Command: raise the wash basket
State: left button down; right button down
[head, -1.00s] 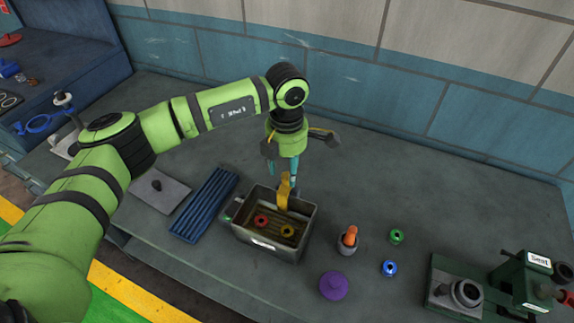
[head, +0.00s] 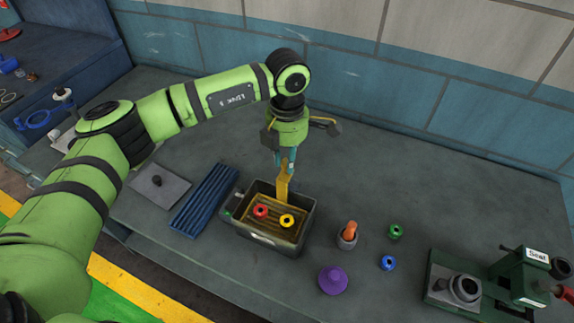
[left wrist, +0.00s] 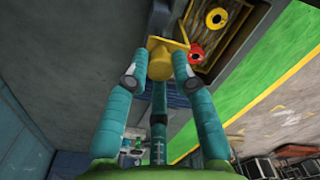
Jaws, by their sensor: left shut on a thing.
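The wash basket (head: 274,214) is a yellow slatted tray with an upright yellow handle (head: 283,188) at its back. It carries a red ring (head: 261,211) and a yellow ring (head: 287,220). It is high inside the grey rectangular tank (head: 262,239); I cannot tell whether its floor clears the rim. My left gripper (head: 286,161) is above the tank's back edge, shut on the handle's top. In the left wrist view, the teal fingers (left wrist: 160,83) close on the yellow handle (left wrist: 160,60), with both rings beyond. My right gripper is not in view.
A blue ribbed rack (head: 204,200) and a grey plate with a black knob (head: 160,187) lie left of the tank. To its right are an orange-topped cup (head: 347,236), a purple knob (head: 333,280), green and blue rings, and a green machine (head: 490,285). The back right bench is clear.

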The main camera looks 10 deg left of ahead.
pick_arm(q)
notch_tip(320, 180, up, 3)
jog(key=shift+w+f, duration=0.1)
jog(key=shift+f, duration=0.05)
jog(key=shift+w, duration=0.1)
jog(key=c, duration=1.2)
grip_release()
jog(key=shift+r, duration=0.2)
jog(key=shift+o, duration=0.9)
jog(key=shift+s, duration=0.2)
jog(key=shift+f, duration=0.1)
notch_tip(320, 180, up, 12)
